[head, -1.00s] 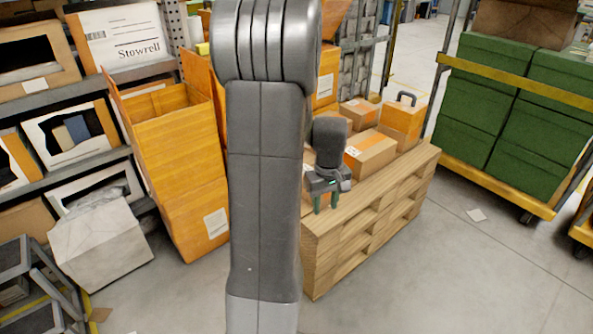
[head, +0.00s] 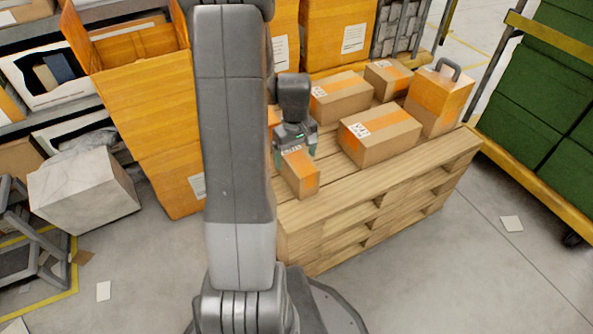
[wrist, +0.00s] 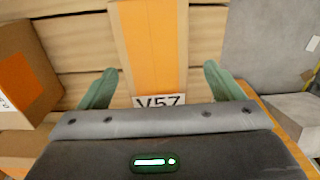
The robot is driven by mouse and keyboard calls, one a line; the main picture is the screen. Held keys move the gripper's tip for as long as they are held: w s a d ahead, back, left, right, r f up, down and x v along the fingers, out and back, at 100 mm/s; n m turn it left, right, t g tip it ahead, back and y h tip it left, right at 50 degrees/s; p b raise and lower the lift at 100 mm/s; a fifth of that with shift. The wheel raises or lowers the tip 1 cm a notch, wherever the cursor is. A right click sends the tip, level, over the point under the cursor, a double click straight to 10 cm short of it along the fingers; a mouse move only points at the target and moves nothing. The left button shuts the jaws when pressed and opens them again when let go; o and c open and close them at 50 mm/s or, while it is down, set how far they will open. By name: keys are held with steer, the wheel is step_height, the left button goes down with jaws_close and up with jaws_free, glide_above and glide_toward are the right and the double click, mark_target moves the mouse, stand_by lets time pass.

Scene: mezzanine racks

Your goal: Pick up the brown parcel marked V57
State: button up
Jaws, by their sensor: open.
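The brown parcel marked V57 (wrist: 196,50) lies between my open fingers in the wrist view, with an orange strip along its top and its label nearest my gripper. In the head view a small brown parcel with an orange strip (head: 301,175) sits on the wooden pallet stack (head: 345,212), right below my gripper (head: 294,153). My gripper is open, and in the wrist view its two green fingertips (wrist: 158,82) stand on either side of the parcel, with a gap at each side. Whether the fingers reach down past its top I cannot tell.
A larger brown parcel (head: 380,136), more boxes (head: 341,96) and an orange box with a grey handle (head: 438,98) stand behind and to the right on the pallets. A tall orange carton (head: 150,110) stands at the left.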

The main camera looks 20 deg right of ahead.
steer(key=f+b, duration=0.1)
steer(key=f, duration=0.1)
steer(key=f+b, duration=0.1)
steer(key=f, duration=0.1)
steer(key=shift+w+d+f, duration=0.1)
steer(key=shift+d+f, duration=0.1)
steer(key=shift+f, duration=0.15)
steer(key=shift+r, duration=0.1)
steer(key=c, duration=1.3)
steer(key=shift+o, duration=0.2)
steer(key=shift+r, duration=0.1)
